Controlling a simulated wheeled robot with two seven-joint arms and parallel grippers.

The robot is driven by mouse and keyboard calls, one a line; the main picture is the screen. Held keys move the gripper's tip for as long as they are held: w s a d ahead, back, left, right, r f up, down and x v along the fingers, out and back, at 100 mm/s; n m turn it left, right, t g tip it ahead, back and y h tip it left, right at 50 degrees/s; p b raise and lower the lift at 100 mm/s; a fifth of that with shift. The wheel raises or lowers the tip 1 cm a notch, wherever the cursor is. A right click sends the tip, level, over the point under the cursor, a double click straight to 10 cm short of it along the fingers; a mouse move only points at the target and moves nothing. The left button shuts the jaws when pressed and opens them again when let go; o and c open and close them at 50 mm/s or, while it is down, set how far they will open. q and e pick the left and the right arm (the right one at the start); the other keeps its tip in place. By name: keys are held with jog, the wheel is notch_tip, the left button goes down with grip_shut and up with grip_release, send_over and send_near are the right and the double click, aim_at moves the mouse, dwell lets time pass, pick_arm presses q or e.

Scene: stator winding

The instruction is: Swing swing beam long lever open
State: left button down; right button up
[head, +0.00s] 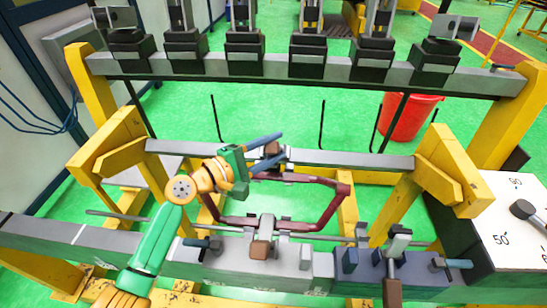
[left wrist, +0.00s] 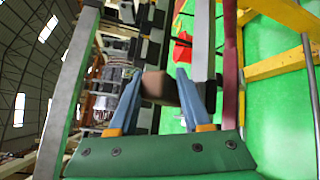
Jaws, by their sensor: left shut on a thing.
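A brown lever handle (head: 272,149) stands at the grey rear beam (head: 340,160), close to the top side of a dark red six-sided loop (head: 330,215). I take it for the end of the swing beam long lever; most of that lever is hidden. My left gripper (head: 277,147) reaches in from the left, with its blue fingers on either side of the brown handle. In the left wrist view the brown block (left wrist: 158,87) sits between the two blue fingertips. My left gripper is shut on it. My right gripper is out of view.
The front beam (head: 225,262) carries a brown-handled clamp (head: 261,248) and a second brown-handled lever (head: 392,291) to the right. Yellow posts (head: 452,170) flank the rig. A high rear rail (head: 210,68) bears several dark blocks. A red bucket (head: 405,118) stands behind on the green floor.

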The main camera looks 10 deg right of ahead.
pick_arm(q)
jog(key=shift+w+d+r, duration=0.1)
jog(key=shift+w+r, duration=0.5)
jog(key=shift+r, duration=0.15)
jog(key=shift+w+d+r+p, duration=0.15)
jog(key=shift+w+r+p, duration=0.3)
jog(key=shift+p, duration=0.15)
jog(key=shift+w+d+n+g+y+p, duration=0.2)
jog(key=shift+w+n+g+y+p, duration=0.2)
jog(key=shift+w+n+y+p, duration=0.15)
jog(key=shift+w+f+n+y+p, duration=0.15)
jog(key=shift+w+n+y+p, duration=0.15)
jog(key=shift+n+y+p, duration=0.05)
jog(key=shift+d, duration=0.1)
jog(key=shift+f, duration=0.1)
